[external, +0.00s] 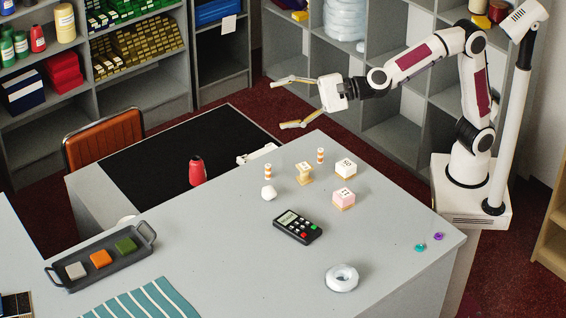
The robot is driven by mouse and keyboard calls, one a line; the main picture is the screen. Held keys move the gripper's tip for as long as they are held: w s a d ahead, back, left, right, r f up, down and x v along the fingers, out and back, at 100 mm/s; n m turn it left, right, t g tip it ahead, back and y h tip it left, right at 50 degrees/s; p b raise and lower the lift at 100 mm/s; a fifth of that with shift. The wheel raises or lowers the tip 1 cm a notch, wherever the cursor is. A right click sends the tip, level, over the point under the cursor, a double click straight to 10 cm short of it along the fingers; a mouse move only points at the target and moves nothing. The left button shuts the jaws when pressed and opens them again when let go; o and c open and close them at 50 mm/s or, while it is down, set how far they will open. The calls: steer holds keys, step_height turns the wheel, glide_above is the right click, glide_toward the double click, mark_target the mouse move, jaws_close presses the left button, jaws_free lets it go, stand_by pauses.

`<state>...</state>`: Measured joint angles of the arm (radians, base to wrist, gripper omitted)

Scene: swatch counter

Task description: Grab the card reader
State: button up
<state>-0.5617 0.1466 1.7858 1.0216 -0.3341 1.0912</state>
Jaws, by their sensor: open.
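The card reader (298,227) is a small black device with a pale screen and a keypad with red and green keys. It lies flat on the grey counter (233,254), near the middle. My gripper (281,102) is open and empty, its fingers spread and pointing left. It is in the air beyond the counter's back edge, above and well apart from the card reader. Nothing covers the card reader in this view.
Small blocks (345,168), striped pegs and a white knob (269,192) stand behind the card reader. A red bottle (197,171) and a tray of colored squares (101,259) are to the left.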

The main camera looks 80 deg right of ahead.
steer(key=w+a+f+m+h, duration=0.3)
steer(key=w+a+f+m, duration=0.15)
steer(key=a+m, duration=0.2)
steer(key=m+g+h, duration=0.4)
steer(key=m+h, duration=0.5)
steer(key=m, duration=0.8)
glide_toward(299, 224)
steer(key=x, duration=0.3)
steer(key=shift+f+n, duration=0.15)
steer(key=shift+n, duration=0.1)
steer(key=shift+w, duration=0.1)
steer(key=shift+x, duration=1.3)
steer(key=shift+w+d, duration=0.1)
steer(key=shift+d, duration=0.05)
